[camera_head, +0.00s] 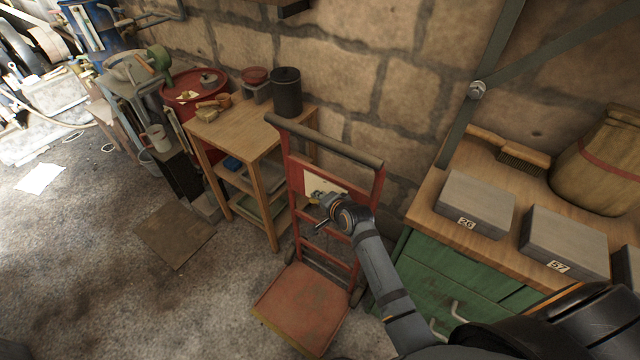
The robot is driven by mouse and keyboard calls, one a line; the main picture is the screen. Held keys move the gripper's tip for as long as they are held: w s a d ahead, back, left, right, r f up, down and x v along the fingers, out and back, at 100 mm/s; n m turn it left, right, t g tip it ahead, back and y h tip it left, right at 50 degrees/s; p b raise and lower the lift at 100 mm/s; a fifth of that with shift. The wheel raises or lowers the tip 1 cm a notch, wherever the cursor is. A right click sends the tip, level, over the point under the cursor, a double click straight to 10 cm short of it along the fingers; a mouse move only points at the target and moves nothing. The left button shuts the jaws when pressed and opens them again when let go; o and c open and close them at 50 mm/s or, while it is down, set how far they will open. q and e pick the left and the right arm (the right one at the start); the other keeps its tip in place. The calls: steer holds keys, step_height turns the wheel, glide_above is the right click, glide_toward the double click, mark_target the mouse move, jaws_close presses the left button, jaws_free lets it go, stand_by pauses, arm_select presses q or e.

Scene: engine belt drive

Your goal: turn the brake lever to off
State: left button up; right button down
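A red hand truck (287,165) stands upright against the stone wall, with a cream plate (338,186) on its frame. My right gripper (322,202) is in front of this plate, its arm reaching up from the lower right. The gripper is small and dark here, and I cannot tell whether its fingers are open or shut. Small dark parts show on the plate by the gripper. I cannot make out a brake lever among them; the gripper covers part of the plate. My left gripper is not in view.
A wooden shelf table (262,135) with a dark canister (287,95) stands left of the hand truck. A green cabinet (425,275) with grey blocks numbered 26 (475,203) and 57 (563,243) stands right. The floor at left is mostly open, with a brown mat (175,235).

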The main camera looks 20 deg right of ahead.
steer(key=g+h+p, duration=0.1)
steer(key=p, duration=0.2)
steer(key=r+g+h+p, duration=0.1)
steer(key=g+p, duration=0.1)
steer(key=p, duration=0.1)
steer(key=shift+n+p, duration=0.3)
steer(key=shift+n, duration=0.1)
steer(key=shift+f+g+p, duration=0.2)
steer(key=shift+g+p, duration=0.15)
steer(key=shift+g, duration=0.05)
steer(key=shift+f+g+h, duration=0.1)
steer(key=shift+g+h, duration=0.2)
steer(key=shift+h, duration=0.1)
steer(key=shift+f+n+g+h+p, duration=0.15)
steer(key=shift+n+g+h+p, duration=0.25)
steer(key=shift+g+h, duration=0.15)
arm_select(q)
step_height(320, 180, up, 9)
steer(key=b, duration=0.1)
arm_select(e)
steer(key=shift+f+n+g+h, duration=0.1)
steer(key=shift+n+g+h, duration=0.2)
steer(key=shift+g+h, duration=0.7)
steer(key=shift+g, duration=0.35)
steer(key=c, duration=1.2)
jaws_free()
